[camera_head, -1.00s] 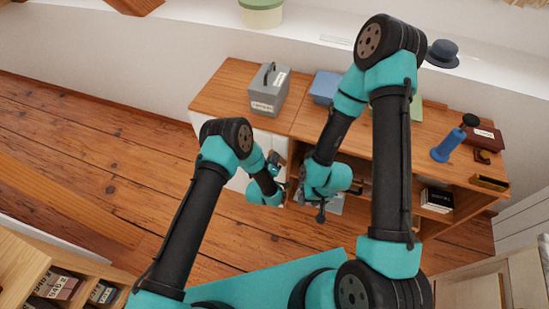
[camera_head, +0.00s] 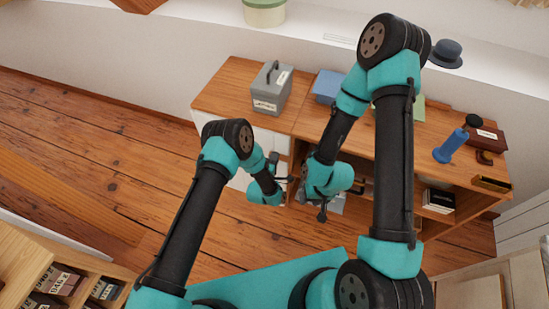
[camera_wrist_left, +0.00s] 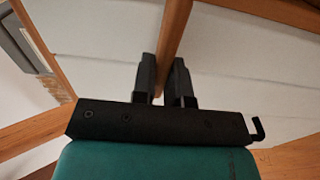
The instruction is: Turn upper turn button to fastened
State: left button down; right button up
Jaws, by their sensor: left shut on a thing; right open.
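My left gripper (camera_head: 286,180) is at the white front of the wooden cabinet (camera_head: 222,98), beside the open shelf section. In the left wrist view its two dark fingers (camera_wrist_left: 164,82) stand close together, over a wooden strip (camera_wrist_left: 176,28) between pale panels. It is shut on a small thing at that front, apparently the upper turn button. The button itself is hidden by the fingers, so its angle cannot be told. My right gripper (camera_head: 322,205) is open and empty, close to the right of the left one, before the open shelves.
Black-and-white books (camera_head: 438,200) sit in the right shelf. A bookcase (camera_head: 30,270) is at lower left. Open floor lies left.

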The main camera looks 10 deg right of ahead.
dwell(0.3)
pick_arm(q)
jog(key=c, duration=1.1)
grip_release()
jog(key=shift+c, duration=0.2)
jog(key=v, duration=1.7)
jog(key=shift+a, duration=0.2)
jog(key=shift+s, duration=0.1)
